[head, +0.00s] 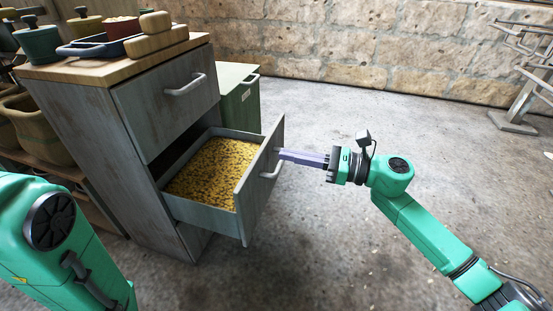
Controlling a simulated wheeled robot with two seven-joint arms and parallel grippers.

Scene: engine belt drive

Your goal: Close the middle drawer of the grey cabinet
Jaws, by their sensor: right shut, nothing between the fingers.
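The grey cabinet (95,150) stands at the left with a wooden top. Its middle drawer (203,217) is pulled out and holds a yellow-brown grainy fill (215,172). The drawer front (262,190) carries a light handle (272,168). My right gripper (282,154) is shut and empty, its fingertips at the outer face of the drawer front, near the handle. I cannot tell whether they touch it. My left gripper is out of view; only part of my left arm shows at the lower left.
The top drawer (165,105) is shut. A green box (240,100) stands behind the cabinet. Pots, a tray (93,47) and a wooden block sit on the cabinet top. A metal rack (520,110) stands far right. The concrete floor (330,240) in front is clear.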

